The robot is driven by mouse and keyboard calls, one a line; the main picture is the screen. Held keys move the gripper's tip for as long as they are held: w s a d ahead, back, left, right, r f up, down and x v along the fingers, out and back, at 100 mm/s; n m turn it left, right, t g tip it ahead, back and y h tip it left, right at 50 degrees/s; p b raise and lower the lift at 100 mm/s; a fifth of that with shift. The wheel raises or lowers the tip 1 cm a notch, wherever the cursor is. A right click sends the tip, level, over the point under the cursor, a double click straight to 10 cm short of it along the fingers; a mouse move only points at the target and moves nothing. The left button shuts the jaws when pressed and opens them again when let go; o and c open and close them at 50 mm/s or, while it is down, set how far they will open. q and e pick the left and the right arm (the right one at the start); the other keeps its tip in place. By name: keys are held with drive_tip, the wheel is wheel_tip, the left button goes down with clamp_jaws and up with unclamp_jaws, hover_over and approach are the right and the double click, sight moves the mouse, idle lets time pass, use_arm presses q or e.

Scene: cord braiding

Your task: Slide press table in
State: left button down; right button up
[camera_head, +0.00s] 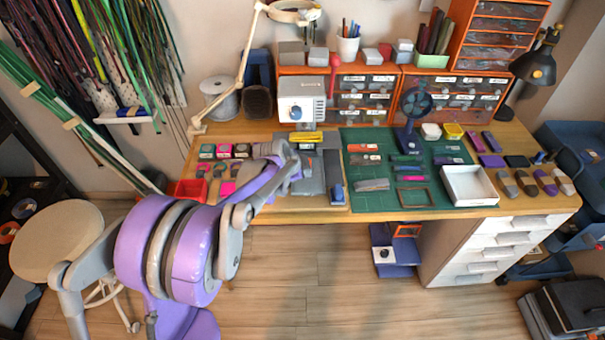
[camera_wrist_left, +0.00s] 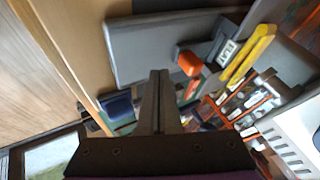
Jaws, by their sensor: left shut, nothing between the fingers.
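The press (camera_head: 302,100) is a white-and-grey machine at the back of the workbench, and part of its white body (camera_wrist_left: 292,135) shows at the right of the left wrist view. A flat grey plate, which looks like the press table (camera_head: 312,180), lies in front of it; a grey plate (camera_wrist_left: 150,45) also fills the upper middle of the left wrist view. My left gripper (camera_head: 291,167) is over the left part of this grey area. Its fingers (camera_wrist_left: 158,100) are together and empty. I cannot tell whether they touch the plate. My right gripper is out of view.
An orange knob (camera_wrist_left: 190,63) and yellow bars (camera_wrist_left: 245,60) lie close to the fingers. A blue-handled tool (camera_head: 337,192) lies right of the plate, beside the green mat (camera_head: 380,200). Small coloured pieces and a red bin (camera_head: 191,190) are to the left.

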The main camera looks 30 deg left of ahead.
use_arm(q)
drive_tip(key=s, duration=0.1)
drive_tip(key=s+r, duration=0.1)
drive_tip(key=shift+s+d+r, duration=0.2)
drive_tip(key=shift+s+r, duration=0.1)
drive_tip(key=shift+s, duration=0.05)
drive_tip(key=p+v, duration=0.1)
drive_tip(key=v, duration=0.6)
drive_tip(key=shift+r, duration=0.4)
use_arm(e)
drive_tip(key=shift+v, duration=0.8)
use_arm(q)
drive_tip(key=shift+s, duration=0.1)
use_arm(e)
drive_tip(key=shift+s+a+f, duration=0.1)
